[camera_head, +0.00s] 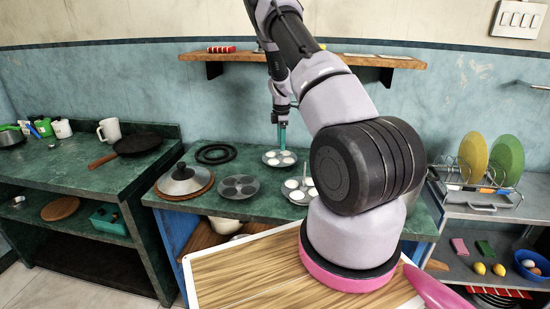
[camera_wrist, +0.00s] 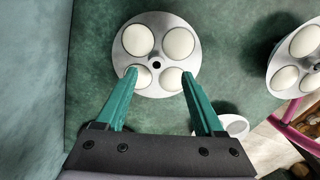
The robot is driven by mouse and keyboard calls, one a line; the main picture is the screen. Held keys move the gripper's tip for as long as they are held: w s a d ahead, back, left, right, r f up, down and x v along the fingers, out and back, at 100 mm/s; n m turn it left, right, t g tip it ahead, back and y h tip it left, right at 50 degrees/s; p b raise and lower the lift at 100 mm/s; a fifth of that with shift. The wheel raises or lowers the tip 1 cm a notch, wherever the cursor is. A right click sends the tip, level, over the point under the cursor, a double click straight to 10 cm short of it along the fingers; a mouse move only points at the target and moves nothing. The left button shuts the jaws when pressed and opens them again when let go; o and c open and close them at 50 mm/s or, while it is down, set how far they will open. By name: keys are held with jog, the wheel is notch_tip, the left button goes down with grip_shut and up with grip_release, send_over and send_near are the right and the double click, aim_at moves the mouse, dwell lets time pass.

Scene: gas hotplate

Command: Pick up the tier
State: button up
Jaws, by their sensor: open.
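A round metal tier (camera_head: 279,158) with white cakes in its hollows lies on the green counter below my gripper. In the wrist view the tier (camera_wrist: 157,52) shows four cakes around a small dark centre hole. My gripper (camera_wrist: 158,75) is open and empty, its two green fingers pointing at the tier's near part. The left fingertip overlaps the near left cake in the picture; contact cannot be told. In the head view my gripper (camera_head: 282,140) is over the tier, seen edge-on. A second filled tier (camera_head: 293,196) is partly hidden by my arm. An empty dark tier (camera_head: 239,187) lies to its left.
A lidded pan (camera_head: 184,180) and a black ring (camera_head: 214,153) are on the counter's left side. A wall shelf (camera_head: 355,60) is above. In the wrist view the other filled tier (camera_wrist: 285,76) is at right, and a small white round thing (camera_wrist: 234,126) is beside the right finger.

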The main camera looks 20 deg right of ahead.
aim_at(280, 156)
jog(key=f, duration=0.7)
jog(key=shift+w+a+f, duration=0.15)
jog(key=shift+w+f, duration=0.1)
jog(key=shift+w, duration=0.1)
grip_shut()
